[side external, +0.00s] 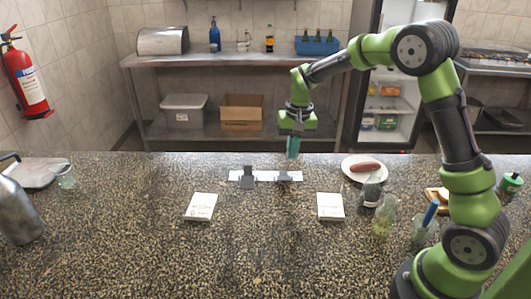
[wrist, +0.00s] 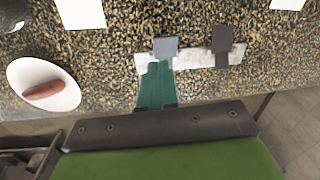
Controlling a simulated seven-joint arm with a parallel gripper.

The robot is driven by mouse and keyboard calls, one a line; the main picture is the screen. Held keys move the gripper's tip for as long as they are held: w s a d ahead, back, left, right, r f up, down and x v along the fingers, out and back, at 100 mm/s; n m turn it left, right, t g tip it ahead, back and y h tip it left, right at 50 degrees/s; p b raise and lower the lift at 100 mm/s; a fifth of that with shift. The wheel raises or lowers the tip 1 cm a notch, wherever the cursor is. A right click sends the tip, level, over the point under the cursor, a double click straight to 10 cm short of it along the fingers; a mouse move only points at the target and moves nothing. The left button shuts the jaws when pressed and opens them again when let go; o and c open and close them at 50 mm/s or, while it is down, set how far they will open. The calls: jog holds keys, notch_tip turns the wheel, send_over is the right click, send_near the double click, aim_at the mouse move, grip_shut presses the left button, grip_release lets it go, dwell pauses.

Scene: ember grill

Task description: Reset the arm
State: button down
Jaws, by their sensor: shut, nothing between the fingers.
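My gripper (side external: 293,153) hangs pointing down above the far part of the speckled counter (side external: 270,250), behind a white strip (side external: 265,176). Its teal fingers are together with nothing between them. They also show in the wrist view (wrist: 158,68), where they overlap the near edge of the strip in the picture. Two dark grey blocks, one at the left (side external: 248,177) and one at the right (side external: 284,177), sit on the strip. The gripper appears to be above the counter, not touching anything. My arm reaches over from the right.
A white plate (side external: 348,173) with a sausage (side external: 365,167) lies right of the gripper. Two white booklets, left (side external: 201,207) and right (side external: 330,206), lie nearer. Glassware (side external: 383,224) stands near my base. A metal jug (side external: 18,212) is far left. The counter's front middle is clear.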

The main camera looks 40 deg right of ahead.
jog(key=s+a+r+n+t, duration=0.1)
jog(key=s+a+r+t, duration=0.1)
jog(key=s, duration=0.5)
jog(key=s+a+r+n+t+y, duration=0.1)
jog(key=s+a+r+t, duration=0.1)
jog(key=s+a+r, duration=0.2)
jog(key=s+a+r+n+t, duration=0.1)
jog(key=s+a+r+t, duration=0.1)
jog(key=s+r, duration=0.5)
jog(key=s+a, duration=0.1)
jog(key=s, duration=0.3)
jog(key=shift+a+r+n, duration=0.35)
jog(key=shift+a+n, duration=0.05)
